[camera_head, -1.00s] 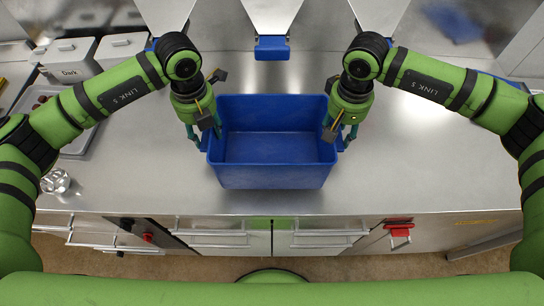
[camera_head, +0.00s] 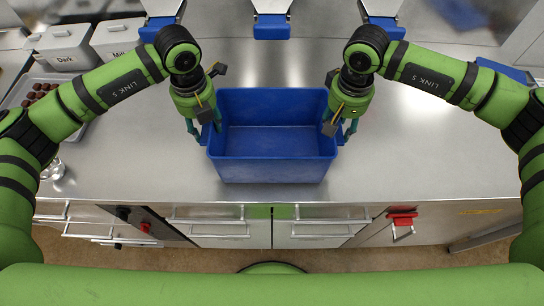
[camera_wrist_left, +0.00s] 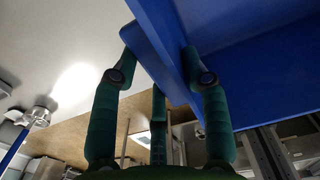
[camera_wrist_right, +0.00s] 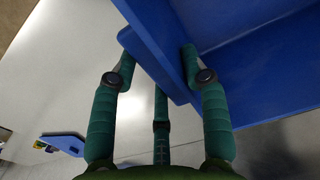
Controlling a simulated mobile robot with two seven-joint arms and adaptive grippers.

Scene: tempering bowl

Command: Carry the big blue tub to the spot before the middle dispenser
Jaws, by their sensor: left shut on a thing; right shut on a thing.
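The big blue tub (camera_head: 272,170) is upright and empty in the middle of the head view, over the steel counter. I cannot tell whether its base touches the counter. My left gripper (camera_head: 205,133) is shut on the tub's left rim, and my right gripper (camera_head: 342,133) on its right rim. The left wrist view shows the tub's wall (camera_wrist_left: 240,90) between the fingers; the right wrist view shows its other wall (camera_wrist_right: 245,75) held likewise. The middle dispenser's blue outlet (camera_head: 272,27) is in line with the tub, behind it, with a gap of bare counter between.
The left dispenser's outlet (camera_head: 155,28) and the right dispenser's outlet (camera_head: 385,28) flank the middle one. Lidded boxes (camera_head: 68,56), one marked Dark, and a tray with brown pieces (camera_head: 20,92) stand at the left.

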